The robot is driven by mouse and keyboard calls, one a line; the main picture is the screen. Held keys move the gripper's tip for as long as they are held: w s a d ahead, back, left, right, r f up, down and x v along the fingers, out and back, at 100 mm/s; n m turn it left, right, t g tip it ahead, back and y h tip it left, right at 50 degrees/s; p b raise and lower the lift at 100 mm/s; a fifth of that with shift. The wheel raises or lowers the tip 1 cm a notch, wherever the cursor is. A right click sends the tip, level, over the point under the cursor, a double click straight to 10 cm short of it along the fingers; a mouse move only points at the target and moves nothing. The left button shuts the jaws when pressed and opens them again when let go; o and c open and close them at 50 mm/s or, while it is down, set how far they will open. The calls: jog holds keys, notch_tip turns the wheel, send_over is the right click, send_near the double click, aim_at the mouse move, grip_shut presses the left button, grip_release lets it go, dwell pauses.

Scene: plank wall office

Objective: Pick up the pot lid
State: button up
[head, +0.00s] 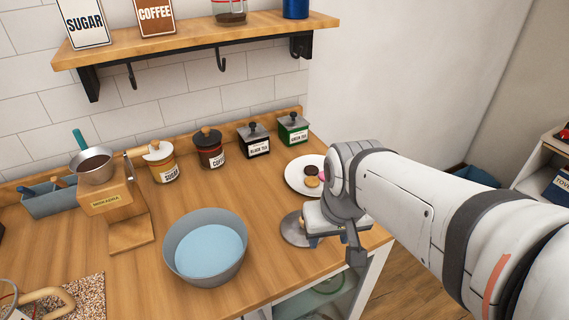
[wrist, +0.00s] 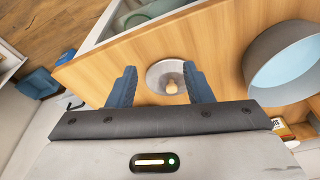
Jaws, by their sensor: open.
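The pot lid (head: 294,229) is a round grey metal disc lying on the wooden counter near its front right edge. In the head view my gripper and wrist cover much of it. In the wrist view the lid (wrist: 157,69) shows whole or nearly so, with a pale wooden knob (wrist: 172,86) at its middle. My gripper (wrist: 160,86) is open, with its two blue fingers on either side of the knob in that view. Nothing is held. I cannot tell how high the fingertips are above the lid.
A grey bowl with light blue contents (head: 205,246) stands left of the lid. Labelled jars (head: 211,150) line the wall, under a wooden shelf (head: 190,40). The counter's front edge is close.

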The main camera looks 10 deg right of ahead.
jog(key=shift+o, duration=1.4)
jog(key=shift+w+a+r+m+g+p, duration=0.15)
jog(key=shift+w+a+r+m+p, duration=0.1)
jog(key=shift+w+a+r+p, duration=0.3)
jog(key=shift+w+a+r+m+g+p, duration=0.2)
jog(key=shift+w+a+m+p, duration=0.1)
jog(key=shift+w+p, duration=0.35)
jog(key=o, duration=0.3)
jog(key=shift+m+g, duration=0.25)
jog(key=shift+m, duration=0.5)
jog(key=w+p, duration=0.4)
jog(key=shift+w+r, duration=0.15)
jog(key=shift+w, duration=0.05)
jog(key=o, duration=0.6)
jog(key=w+f+m+p, duration=0.1)
jog(key=w+p, duration=0.1)
jog(key=w+f+m+g+p, duration=0.1)
jog(key=w+p, duration=0.1)
jog(key=w+f+m+p, duration=0.1)
jog(key=w+p, duration=0.1)
jog(key=shift+w+d+f, duration=0.15)
jog(key=shift+w+f, duration=0.1)
jog(key=shift+f, duration=0.1)
jog(key=shift+c, duration=0.2)
jog(key=shift+w+f+m+p, duration=0.3)
jog(key=shift+f+p, duration=0.15)
jog(key=shift+f, duration=0.1)
jog(key=shift+s+f+p, duration=0.1)
jog(key=shift+f+p, duration=0.8)
jog(key=shift+f, duration=2.9)
